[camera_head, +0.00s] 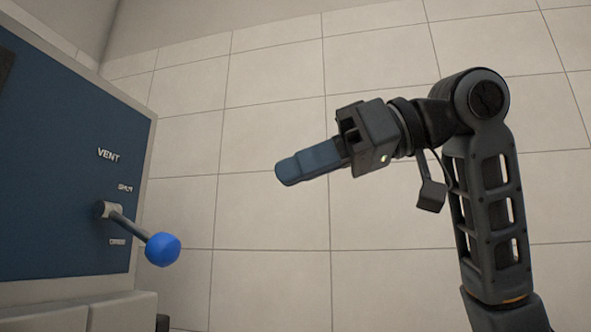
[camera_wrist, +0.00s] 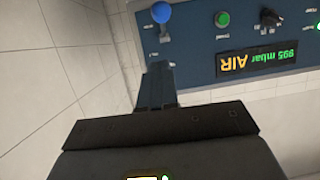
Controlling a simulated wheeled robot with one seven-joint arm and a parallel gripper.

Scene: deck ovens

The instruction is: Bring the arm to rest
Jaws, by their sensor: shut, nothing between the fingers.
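My gripper (camera_head: 281,174) is raised in front of the tiled wall in the head view, its fingers together and nothing between them. It points left and slightly down, with my arm bent up at the right. In the wrist view my gripper (camera_wrist: 157,68) shows as closed dark fingers pointing up the picture. A lever with a blue ball knob (camera_head: 163,249) juts from the blue panel at the left, apart from my gripper and lower than it. The knob also shows in the wrist view (camera_wrist: 161,12), beyond the fingertips.
The blue panel (camera_head: 60,170) is marked VENT, with smaller markings near the lever. In the wrist view it carries a green button (camera_wrist: 222,18), a black knob (camera_wrist: 269,19) and a display (camera_wrist: 252,62) reading AIR and 995 mbar, upside down. Free space lies between panel and gripper.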

